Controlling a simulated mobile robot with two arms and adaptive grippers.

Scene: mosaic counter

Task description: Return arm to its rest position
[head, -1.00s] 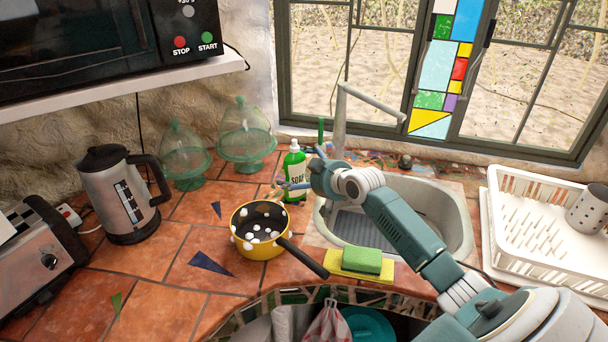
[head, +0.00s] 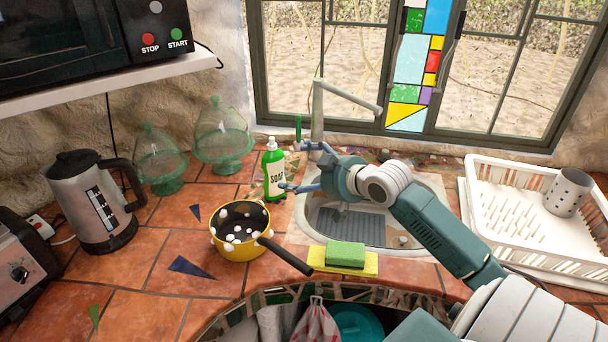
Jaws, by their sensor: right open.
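My right gripper (head: 296,168) is open, its fingers spread and pointing left over the left part of the sink. Nothing shows between its fingers. The green soap bottle (head: 274,177) stands upright on the counter just left of the fingertips. I cannot tell whether a finger touches it. My right arm (head: 437,232) comes in from the lower right and crosses above the sink (head: 337,240). My left gripper is not in the head view.
A yellow polka-dot pot (head: 236,246) stands left of the sink, handle toward the front. A green sponge (head: 345,254) lies on a yellow one at the sink's front edge. A white dish rack (head: 505,231) is at right. The faucet (head: 318,110) rises behind the gripper. A kettle (head: 92,205) stands left.

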